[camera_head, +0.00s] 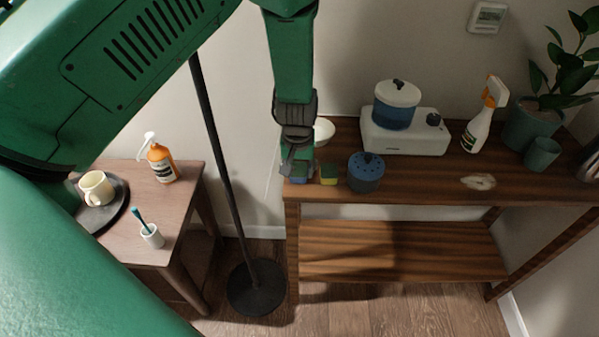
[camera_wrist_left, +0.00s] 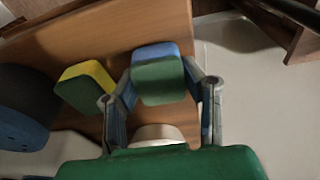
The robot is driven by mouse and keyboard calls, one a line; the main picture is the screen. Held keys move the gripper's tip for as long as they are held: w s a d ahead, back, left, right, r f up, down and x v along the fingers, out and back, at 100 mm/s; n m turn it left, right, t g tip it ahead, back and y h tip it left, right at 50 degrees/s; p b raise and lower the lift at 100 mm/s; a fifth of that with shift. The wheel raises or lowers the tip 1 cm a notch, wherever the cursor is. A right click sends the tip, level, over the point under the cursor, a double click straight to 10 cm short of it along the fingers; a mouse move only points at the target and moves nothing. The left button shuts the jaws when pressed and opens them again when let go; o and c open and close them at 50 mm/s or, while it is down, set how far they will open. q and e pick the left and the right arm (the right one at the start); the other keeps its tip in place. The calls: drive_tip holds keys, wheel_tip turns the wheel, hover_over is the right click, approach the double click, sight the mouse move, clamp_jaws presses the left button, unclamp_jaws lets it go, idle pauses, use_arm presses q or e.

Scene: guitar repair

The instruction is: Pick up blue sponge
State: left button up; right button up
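The blue sponge (camera_wrist_left: 158,72) has a green face and a blue side. In the wrist view it lies between the two fingertips of my left gripper (camera_wrist_left: 160,80), which appear to touch it on both sides. In the head view my left gripper (camera_head: 298,170) reaches down at the left end of the wooden bench, and only a bit of the blue sponge (camera_head: 299,181) shows under the fingers. I cannot tell whether the sponge is clear of the bench top. My right gripper is not in view.
A yellow and green sponge (camera_head: 329,174) and a round blue container (camera_head: 365,172) stand just right on the bench (camera_head: 420,182). A white bowl (camera_head: 322,131) is behind. A white appliance (camera_head: 404,132), spray bottle (camera_head: 485,115) and plant pots are farther right. A pole (camera_head: 222,150) rises left.

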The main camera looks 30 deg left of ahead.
sight(300, 168)
use_arm(q)
drive_tip(key=shift+d, duration=0.15)
drive_tip(key=shift+c, duration=0.2)
drive_tip(key=shift+w+d+r, duration=0.1)
drive_tip(key=shift+r, duration=0.15)
wheel_tip(300, 168, up, 10)
drive_tip(key=shift+f+p, duration=0.2)
drive_tip(key=shift+p, duration=0.25)
drive_tip(key=c, duration=0.4)
